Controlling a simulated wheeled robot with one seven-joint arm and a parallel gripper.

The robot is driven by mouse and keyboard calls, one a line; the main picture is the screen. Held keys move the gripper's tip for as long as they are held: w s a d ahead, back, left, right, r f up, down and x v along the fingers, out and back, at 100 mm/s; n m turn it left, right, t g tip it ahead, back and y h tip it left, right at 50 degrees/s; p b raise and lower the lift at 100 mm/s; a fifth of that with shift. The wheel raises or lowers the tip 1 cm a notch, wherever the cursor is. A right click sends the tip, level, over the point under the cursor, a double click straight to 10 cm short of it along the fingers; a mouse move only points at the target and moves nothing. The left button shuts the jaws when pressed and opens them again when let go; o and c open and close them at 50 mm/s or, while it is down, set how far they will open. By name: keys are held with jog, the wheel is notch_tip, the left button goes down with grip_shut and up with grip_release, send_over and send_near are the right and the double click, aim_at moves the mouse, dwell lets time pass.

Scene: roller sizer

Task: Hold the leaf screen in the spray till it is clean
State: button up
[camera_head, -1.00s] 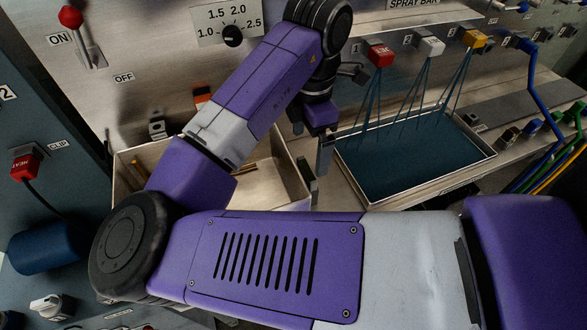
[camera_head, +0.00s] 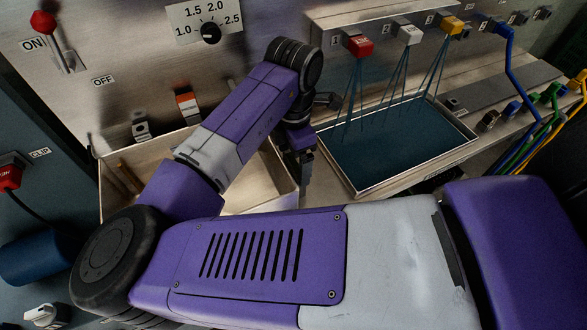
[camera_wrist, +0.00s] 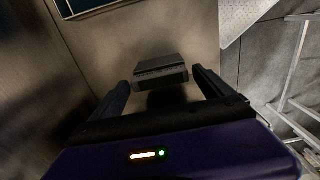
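My gripper (camera_head: 304,180) points down between the open box and the spray tray in the head view. In the wrist view my gripper (camera_wrist: 161,78) is open, with its two fingers apart. A small grey block (camera_wrist: 160,68) sits between and just beyond the fingertips, with a gap on each side; I cannot tell what it is. I cannot make out the leaf screen for certain. Dark streams fall from the red (camera_head: 357,46), white (camera_head: 407,35) and yellow (camera_head: 450,26) spray heads into the blue-floored tray (camera_head: 398,172). The tray's corner shows in the wrist view (camera_wrist: 95,9).
An open metal box (camera_head: 250,202) stands left of the tray with rods inside. An orange-and-white switch (camera_head: 187,104) and a dial (camera_head: 210,33) are on the back panel. Coloured hoses (camera_head: 540,128) run at the right. A pale perforated sheet (camera_wrist: 240,15) shows at the wrist view's upper right.

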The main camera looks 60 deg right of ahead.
jog(key=c, duration=1.1)
jog(key=shift+r, duration=0.15)
notch_tip(320, 180, up, 20)
jog(key=shift+f, duration=0.1)
